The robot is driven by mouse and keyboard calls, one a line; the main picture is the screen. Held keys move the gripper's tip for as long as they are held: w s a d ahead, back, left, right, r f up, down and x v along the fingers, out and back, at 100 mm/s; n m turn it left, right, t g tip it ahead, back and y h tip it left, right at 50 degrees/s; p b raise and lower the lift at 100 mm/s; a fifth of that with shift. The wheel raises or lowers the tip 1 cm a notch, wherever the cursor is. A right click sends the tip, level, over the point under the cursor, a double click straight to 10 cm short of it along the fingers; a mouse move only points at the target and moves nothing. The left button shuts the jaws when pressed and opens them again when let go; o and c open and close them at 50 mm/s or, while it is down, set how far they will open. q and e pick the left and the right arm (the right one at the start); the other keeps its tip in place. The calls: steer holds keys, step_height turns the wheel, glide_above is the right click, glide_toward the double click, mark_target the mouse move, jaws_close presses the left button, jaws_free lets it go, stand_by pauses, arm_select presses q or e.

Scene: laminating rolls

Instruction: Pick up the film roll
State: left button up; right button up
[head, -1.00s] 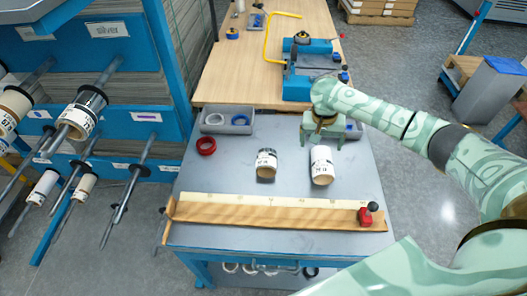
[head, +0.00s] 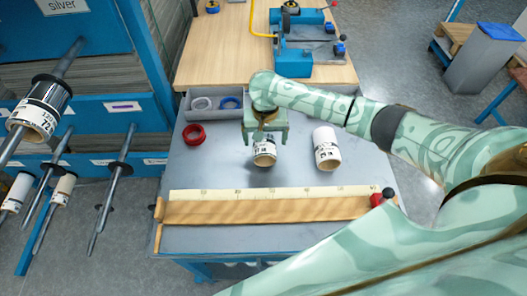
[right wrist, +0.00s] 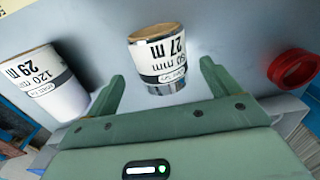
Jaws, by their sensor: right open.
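The left roll (head: 265,153), labelled 60 mm, 27 m, also shows in the right wrist view (right wrist: 158,62). My left gripper is not in view.
A red ring (head: 194,134) lies left of the rolls. A grey bin (head: 212,112) with rings stands behind it. A wooden strip with a ruler (head: 265,208) and a red-black knob (head: 383,198) crosses the table front. A rack with rolls (head: 40,110) stands at the left.

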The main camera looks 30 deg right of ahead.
mark_target(265, 142)
steer(key=shift+f+b, duration=0.35)
steer(key=shift+f, duration=0.2)
step_height(265, 142, down, 4)
steer(key=b, duration=0.3)
steer(key=shift+w+a+f, duration=0.1)
steer(key=shift+w+f, duration=0.05)
steer(key=shift+r, duration=0.2)
steer(key=shift+c, duration=0.2)
steer(key=c, duration=1.1)
steer(key=shift+o, duration=0.2)
steer(key=shift+r, duration=0.1)
steer(key=shift+r+p, duration=0.25)
steer(key=shift+p, duration=0.15)
step_height(265, 142, up, 3)
steer(key=shift+f+p, duration=0.2)
steer(key=shift+p, duration=0.55)
steer(key=s+a+r+p, duration=0.7)
steer(key=a+r+p, duration=0.2)
steer(key=a, duration=0.2)
steer(key=shift+s+a+r, duration=0.3)
steer(key=shift+a+r, duration=0.05)
steer(key=shift+a, duration=0.05)
